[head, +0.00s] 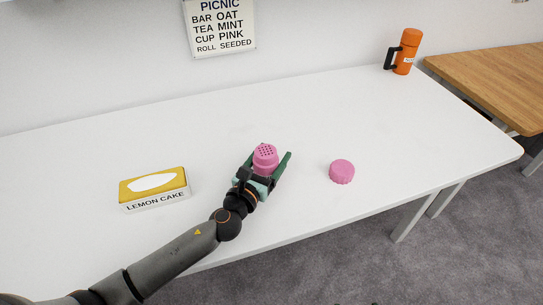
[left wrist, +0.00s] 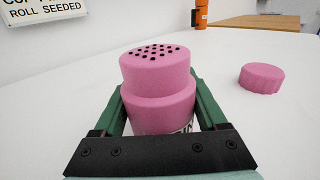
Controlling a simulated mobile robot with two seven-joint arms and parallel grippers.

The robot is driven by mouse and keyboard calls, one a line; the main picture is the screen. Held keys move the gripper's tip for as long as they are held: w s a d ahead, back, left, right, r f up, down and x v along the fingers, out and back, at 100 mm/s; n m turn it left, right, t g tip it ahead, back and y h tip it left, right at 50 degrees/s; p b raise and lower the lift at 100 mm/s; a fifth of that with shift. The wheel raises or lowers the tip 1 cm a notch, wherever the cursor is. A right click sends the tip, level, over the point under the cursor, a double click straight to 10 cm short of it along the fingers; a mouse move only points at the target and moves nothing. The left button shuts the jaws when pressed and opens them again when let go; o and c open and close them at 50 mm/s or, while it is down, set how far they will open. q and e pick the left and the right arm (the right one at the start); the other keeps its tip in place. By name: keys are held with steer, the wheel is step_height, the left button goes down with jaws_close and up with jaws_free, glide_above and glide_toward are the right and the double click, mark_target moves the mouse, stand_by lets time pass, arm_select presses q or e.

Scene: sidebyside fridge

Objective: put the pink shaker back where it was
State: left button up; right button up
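The pink shaker (head: 265,157) has a round top with several dark holes. It stands upright on the white table between the fingers of my left gripper (head: 268,168). In the left wrist view the shaker (left wrist: 157,85) is close between the two green fingers. The fingers look spread wide around it, with a small gap in the head view; its lower part is mostly hidden. A pink scalloped cap (head: 341,171) lies on the table to the right, apart from the shaker, and also shows in the left wrist view (left wrist: 261,78). My right gripper is not in view.
A yellow and white lemon cake box (head: 154,190) is on the table to the left. An orange flask (head: 408,51) stands at the far right corner. A sign (head: 220,25) hangs on the wall. The white table (head: 320,110) is clear behind the shaker. A wooden table (head: 495,75) is beyond.

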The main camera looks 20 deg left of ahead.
arm_select(q)
steer(key=o, duration=0.4)
steer(key=shift+r, duration=0.1)
steer(key=s, duration=0.4)
steer(key=s+a, duration=0.1)
steer(key=s, duration=0.3)
steer(key=s+a, duration=0.1)
steer(key=s, duration=0.2)
steer(key=shift+s+a+r, duration=0.1)
steer(key=shift+s, duration=0.3)
